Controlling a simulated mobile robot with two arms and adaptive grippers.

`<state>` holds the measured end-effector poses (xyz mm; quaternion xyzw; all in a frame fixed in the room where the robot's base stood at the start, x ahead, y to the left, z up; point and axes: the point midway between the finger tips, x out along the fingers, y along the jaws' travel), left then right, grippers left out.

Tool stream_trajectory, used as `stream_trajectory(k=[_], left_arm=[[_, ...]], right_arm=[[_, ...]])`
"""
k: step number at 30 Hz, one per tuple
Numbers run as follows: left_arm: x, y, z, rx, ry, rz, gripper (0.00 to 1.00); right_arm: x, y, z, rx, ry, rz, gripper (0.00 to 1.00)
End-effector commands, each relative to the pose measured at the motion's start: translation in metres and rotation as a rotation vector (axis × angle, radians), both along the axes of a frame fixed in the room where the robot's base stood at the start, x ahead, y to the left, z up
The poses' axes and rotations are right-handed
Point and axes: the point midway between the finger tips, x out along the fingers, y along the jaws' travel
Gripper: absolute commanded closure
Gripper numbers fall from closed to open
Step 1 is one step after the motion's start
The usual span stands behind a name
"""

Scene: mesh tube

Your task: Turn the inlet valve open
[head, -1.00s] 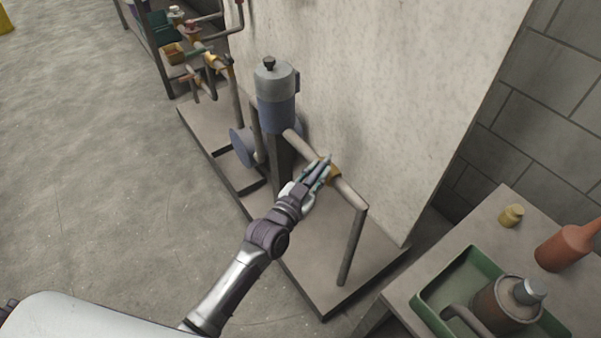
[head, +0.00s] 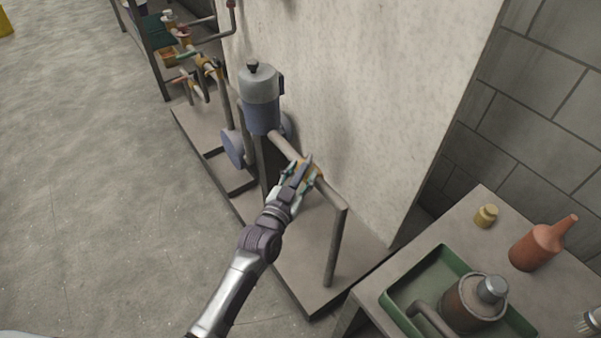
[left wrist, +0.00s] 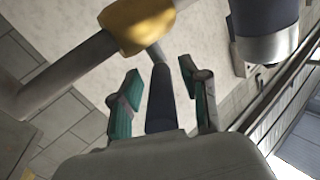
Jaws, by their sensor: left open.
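The inlet valve is a yellow body (left wrist: 137,22) on a grey pipe, at the top of the left wrist view. A short grey stem runs from it to a dark lever handle (left wrist: 160,98). My left gripper (left wrist: 161,76) is open, with a green-padded finger on each side of the handle and gaps visible between. In the head view my left gripper (head: 303,174) is at the valve (head: 318,171), on the pipe right of the blue-grey filter housing, and partly hides it.
The filter housing (head: 261,100) stands on a skid base beside a concrete wall (head: 370,90). More pipes and valves (head: 200,65) are farther back. At right a bench holds a green tray (head: 395,290) with a canister, an orange bottle (head: 537,246) and a small yellow jar (head: 486,216).

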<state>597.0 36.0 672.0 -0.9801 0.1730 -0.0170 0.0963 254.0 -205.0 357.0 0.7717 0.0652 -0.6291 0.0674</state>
Motion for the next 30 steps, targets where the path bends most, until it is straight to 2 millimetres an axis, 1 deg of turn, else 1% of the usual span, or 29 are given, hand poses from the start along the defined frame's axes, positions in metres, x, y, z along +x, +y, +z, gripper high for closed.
stream_trajectory(k=[7, 11, 14, 21, 24, 27, 30], left_arm=[[0.0, 0.001, 0.0, 0.0, 0.0, 0.001, 0.53], [-0.008, 0.004, -0.001, 0.001, 0.002, 0.001, 0.53], [-0.023, 0.009, -0.002, 0.001, 0.002, 0.0, 0.53], [-0.072, 0.027, -0.002, 0.002, 0.002, 0.001, 0.53], [-0.089, 0.032, -0.001, 0.001, 0.003, 0.0, 0.53], [-0.102, 0.037, -0.001, 0.001, 0.002, -0.001, 0.53], [-0.11, 0.04, -0.001, 0.0, 0.001, 0.0, 0.53]], right_arm=[[0.001, 0.001, 0.001, 0.002, -0.003, 0.0, 1.0], [0.001, 0.001, 0.001, 0.003, -0.004, 0.0, 1.0], [0.001, 0.001, 0.001, 0.002, -0.003, 0.0, 1.0], [0.0, 0.001, 0.001, 0.001, -0.002, 0.0, 1.0], [0.0, 0.0, 0.0, 0.001, -0.002, 0.0, 1.0], [0.0, 0.0, 0.0, 0.001, -0.001, 0.0, 1.0], [0.0, 0.0, 0.0, 0.001, -0.001, 0.0, 1.0]])
